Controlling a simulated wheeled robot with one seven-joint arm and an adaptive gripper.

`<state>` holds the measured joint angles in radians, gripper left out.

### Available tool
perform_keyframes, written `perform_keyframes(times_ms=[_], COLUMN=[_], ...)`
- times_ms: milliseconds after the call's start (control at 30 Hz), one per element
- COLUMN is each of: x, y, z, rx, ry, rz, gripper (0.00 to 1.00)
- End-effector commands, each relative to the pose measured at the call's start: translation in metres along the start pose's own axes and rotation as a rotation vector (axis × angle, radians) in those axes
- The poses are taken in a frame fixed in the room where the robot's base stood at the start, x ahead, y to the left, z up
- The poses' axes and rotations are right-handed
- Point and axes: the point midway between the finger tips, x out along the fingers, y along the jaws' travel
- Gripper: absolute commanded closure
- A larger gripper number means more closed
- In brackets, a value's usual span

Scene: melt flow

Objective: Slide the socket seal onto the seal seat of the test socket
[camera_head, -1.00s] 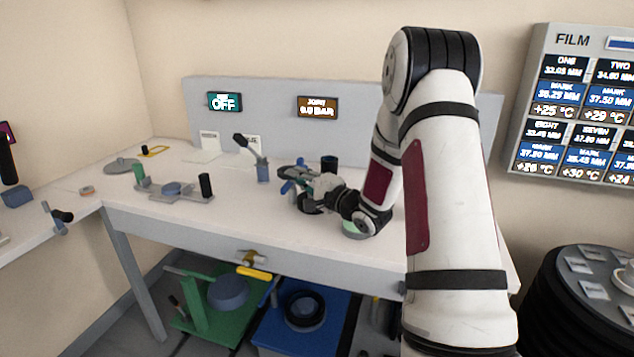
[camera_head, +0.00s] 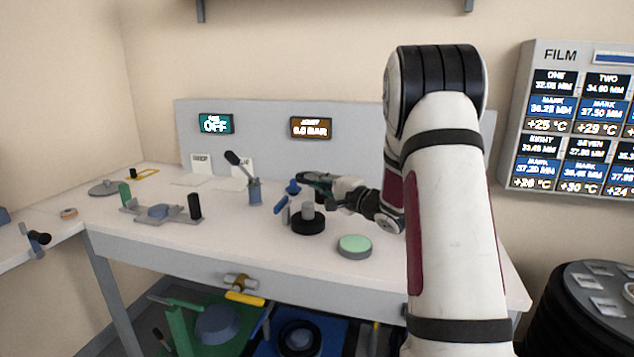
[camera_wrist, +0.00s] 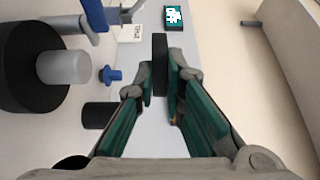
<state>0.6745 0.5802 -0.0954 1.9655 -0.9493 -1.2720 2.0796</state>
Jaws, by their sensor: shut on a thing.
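My gripper (camera_wrist: 160,75) is shut on a thin black piece (camera_wrist: 160,62), seen edge-on in the wrist view, apparently the socket seal. Its hole is not visible. In the head view my gripper (camera_head: 312,180) is above the workbench, and the held piece is hard to make out. A round black base (camera_head: 308,226) with an upright grey post (camera_head: 308,209) stands below it. The base (camera_wrist: 18,68) and post (camera_wrist: 65,68) are left of the fingers in the wrist view, apart from the held piece. A blue fitting (camera_wrist: 110,75) is also there. I cannot tell which is the test socket.
A blue lever (camera_head: 290,190) stands close beside the post. A green-topped disc (camera_head: 354,245) lies at the front right of the bench. A lever stand (camera_head: 254,188) and a clamp fixture (camera_head: 160,211) are to the left. A grey back panel (camera_head: 265,130) bounds the rear.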

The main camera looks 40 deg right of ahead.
Motion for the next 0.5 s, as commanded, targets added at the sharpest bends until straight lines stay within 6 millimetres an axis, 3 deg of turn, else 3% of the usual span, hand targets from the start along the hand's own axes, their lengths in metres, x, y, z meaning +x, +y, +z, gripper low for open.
perform_keyframes(times_ms=[133,500], x=[-0.001,-0.001], y=[0.000,0.035], z=[-0.001,0.000], rx=[0.001,0.002], ry=[0.002,0.002], rz=[0.001,0.000], gripper=[1.00,1.00])
